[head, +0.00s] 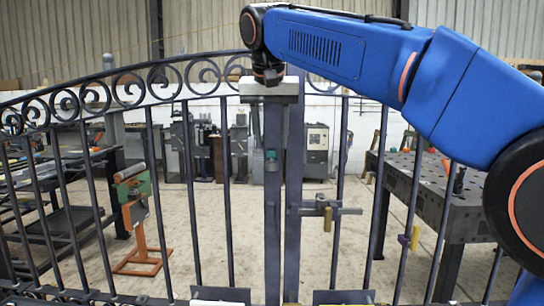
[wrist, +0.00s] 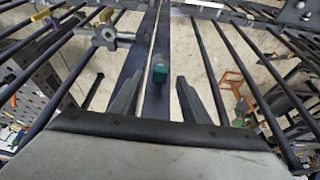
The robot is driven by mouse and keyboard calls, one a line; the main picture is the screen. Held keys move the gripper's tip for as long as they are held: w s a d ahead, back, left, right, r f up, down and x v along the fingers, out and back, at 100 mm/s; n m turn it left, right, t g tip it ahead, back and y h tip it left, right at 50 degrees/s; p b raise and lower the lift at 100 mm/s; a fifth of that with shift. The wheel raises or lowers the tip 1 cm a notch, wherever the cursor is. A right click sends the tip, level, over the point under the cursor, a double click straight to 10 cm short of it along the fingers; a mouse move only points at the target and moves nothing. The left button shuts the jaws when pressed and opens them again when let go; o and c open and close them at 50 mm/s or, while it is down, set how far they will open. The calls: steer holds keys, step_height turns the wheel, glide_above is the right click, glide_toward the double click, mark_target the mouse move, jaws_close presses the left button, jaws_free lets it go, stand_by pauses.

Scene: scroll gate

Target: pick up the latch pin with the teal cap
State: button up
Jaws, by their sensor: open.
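The latch pin with the teal cap (head: 271,154) stands out from the upper part of the gate's left middle post (head: 272,230). In the wrist view the teal cap (wrist: 160,72) appears between the two dark fingers of my gripper (wrist: 159,84), beyond or near their tips. Gaps show on both sides of the cap, and no finger touches it there. My gripper is open and empty. In the head view its pale body (head: 268,88) is above the cap, in front of the gate's top. The pin's shaft is mostly hidden behind its cap.
A latch bar (head: 325,208) with a yellow tag (head: 328,219) sits on the right middle post. Thin gate bars (head: 226,190) stand on both sides. Behind the gate are a perforated metal table (head: 430,185) and an orange stand (head: 140,245).

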mark_target(272, 150)
steer(key=shift+x, duration=1.7)
steer(key=shift+s, duration=0.1)
jaws_close()
steer(key=shift+r, duration=0.1)
